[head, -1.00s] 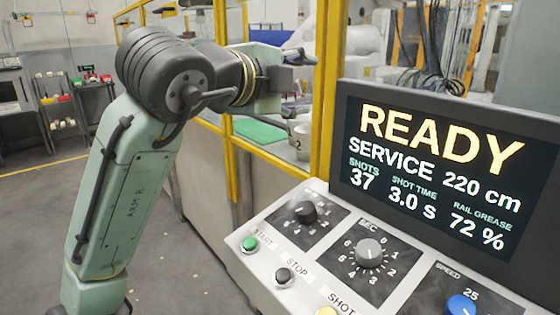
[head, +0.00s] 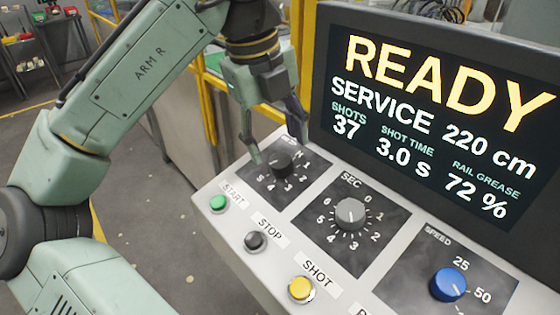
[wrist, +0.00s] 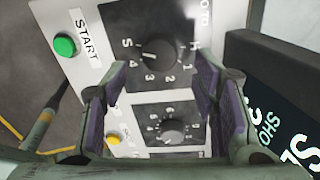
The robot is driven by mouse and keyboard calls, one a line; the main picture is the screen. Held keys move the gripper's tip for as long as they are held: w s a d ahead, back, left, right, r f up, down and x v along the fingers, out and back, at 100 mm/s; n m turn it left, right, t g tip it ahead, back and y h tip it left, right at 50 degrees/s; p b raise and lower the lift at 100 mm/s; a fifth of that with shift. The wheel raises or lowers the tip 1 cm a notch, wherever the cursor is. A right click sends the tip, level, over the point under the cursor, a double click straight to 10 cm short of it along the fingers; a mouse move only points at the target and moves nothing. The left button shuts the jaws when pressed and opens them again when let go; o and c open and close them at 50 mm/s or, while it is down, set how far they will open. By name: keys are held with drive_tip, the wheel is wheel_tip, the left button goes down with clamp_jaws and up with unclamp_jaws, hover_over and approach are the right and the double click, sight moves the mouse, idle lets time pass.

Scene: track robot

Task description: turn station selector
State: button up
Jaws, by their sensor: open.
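The station selector is a dark round knob (head: 282,163) at the panel's upper left, on a plate marked H, 1, 2, 3, 4 and S. It also shows in the wrist view (wrist: 160,53). Its pale pointer mark seems to face the 4 and S side; which one I cannot tell. My gripper (head: 277,145) points down at this knob with its fingers open, one on either side of it in the head view. In the wrist view my gripper (wrist: 161,78) frames the knob's lower side. I cannot tell whether a finger touches the knob or plate.
A grey SEC knob (head: 350,213) and a blue SPEED knob (head: 448,284) sit to the right. Green START (head: 218,203), black STOP (head: 256,241) and yellow SHOT (head: 301,289) buttons line the front. A screen (head: 440,110) reading READY SERVICE stands close behind.

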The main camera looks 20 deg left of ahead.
sight(281, 160)
drive_tip(key=shift+w+d+f+b, duration=0.15)
drive_tip(key=shift+f+b, duration=0.75)
drive_tip(key=shift+f, duration=0.05)
drive_tip(key=shift+w+d+f+b, duration=0.15)
drive_tip(key=shift+f+b, duration=0.75)
drive_tip(key=shift+f, duration=0.05)
drive_tip(key=shift+c, duration=0.6)
drive_tip(key=c, duration=1)
drive_tip(key=shift+c, duration=0.2)
